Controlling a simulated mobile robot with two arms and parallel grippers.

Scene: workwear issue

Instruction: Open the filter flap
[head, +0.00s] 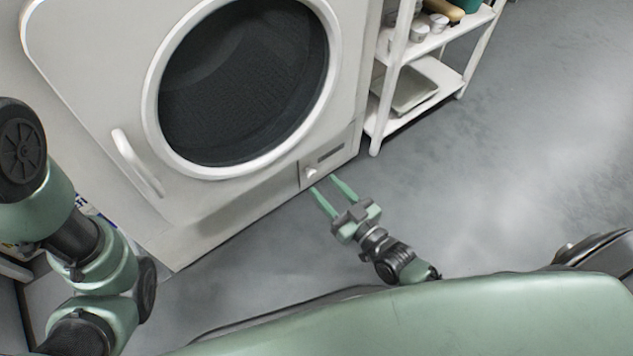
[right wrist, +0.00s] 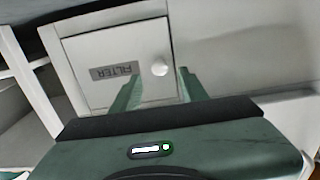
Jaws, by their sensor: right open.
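The filter flap (head: 331,154) is a small pale panel at the lower right corner of the white machine's front, and it looks shut. It has a small round white knob (head: 311,171) and a grey label strip. In the right wrist view the flap (right wrist: 112,52) shows the label FILTER upside down, and the knob (right wrist: 160,68) sits near its right edge. My right gripper (head: 328,191) is open and empty, just in front of the flap. In the wrist view its fingers (right wrist: 156,88) lie to either side of the knob, apart from it. My left arm shows at the left, but its gripper is out of view.
The white machine (head: 75,75) has a large round dark door (head: 245,80) and a bar handle (head: 137,163) at its left. A white shelf rack (head: 385,90) stands close to its right, holding a tray (head: 415,92). The grey floor (head: 530,150) at the right is clear.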

